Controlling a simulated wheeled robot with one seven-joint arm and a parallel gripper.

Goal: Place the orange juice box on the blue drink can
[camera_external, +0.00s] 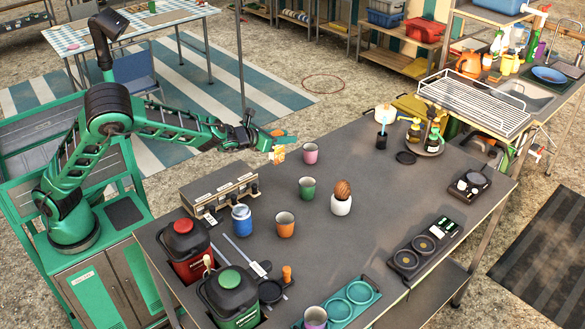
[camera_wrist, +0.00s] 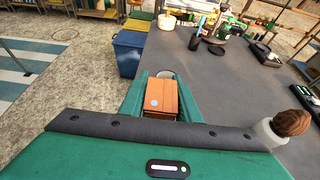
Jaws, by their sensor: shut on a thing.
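My gripper (camera_external: 277,142) is shut on the orange juice box (camera_external: 279,156) and holds it in the air near the far left edge of the dark table (camera_external: 385,210). The box also shows in the wrist view (camera_wrist: 161,98), upright between the two green fingers. The blue drink can (camera_external: 241,220), with a pale top, stands on the table nearer the camera, to the lower left of my gripper and apart from it. The can is not seen in the wrist view.
A pink cup (camera_external: 310,153), a green cup (camera_external: 307,188), an orange cup (camera_external: 285,224) and a white pot with a brown ball (camera_external: 341,206) stand near. A knobbed grey unit (camera_external: 217,192) and a red canister (camera_external: 186,250) flank the can.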

